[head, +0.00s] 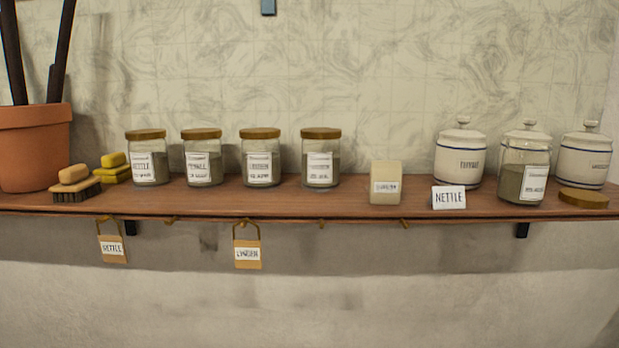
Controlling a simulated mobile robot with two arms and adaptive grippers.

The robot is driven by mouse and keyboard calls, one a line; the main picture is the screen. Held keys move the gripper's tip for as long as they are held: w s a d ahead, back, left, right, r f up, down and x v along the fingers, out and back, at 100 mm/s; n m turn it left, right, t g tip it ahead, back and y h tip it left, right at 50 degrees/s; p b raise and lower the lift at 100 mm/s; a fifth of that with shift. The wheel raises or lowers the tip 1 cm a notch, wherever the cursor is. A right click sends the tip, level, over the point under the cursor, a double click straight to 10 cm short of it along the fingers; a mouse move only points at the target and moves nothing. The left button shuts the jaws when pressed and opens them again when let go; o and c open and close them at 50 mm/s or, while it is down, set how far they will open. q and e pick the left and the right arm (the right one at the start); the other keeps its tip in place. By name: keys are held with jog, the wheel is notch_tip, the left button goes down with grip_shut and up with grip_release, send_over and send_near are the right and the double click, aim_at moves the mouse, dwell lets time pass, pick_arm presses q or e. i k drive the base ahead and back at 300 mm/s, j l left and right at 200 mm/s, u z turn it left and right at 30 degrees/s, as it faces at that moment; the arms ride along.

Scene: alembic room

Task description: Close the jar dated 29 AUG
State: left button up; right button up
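A glass jar (510,185) without a lid stands upright near the right end of the wooden shelf (285,203). It holds grey-green contents, and its white label is too small to read for a date. A round wooden lid (584,198) lies flat on the shelf just right of it, near the front edge. Several similar jars with wooden lids on stand at the left and middle, among them one labelled NETTLE (141,166) and one at the right of that row (312,160). Their dates are not legible. Neither gripper is in view.
White ceramic canisters (460,142) stand behind the open jar. A NETTLE card (449,198) and a pale block (386,173) stand left of it. Tags (247,256) hang from hooks under the shelf.

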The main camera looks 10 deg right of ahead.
aim_at(525, 162)
jog(key=z, duration=1.5)
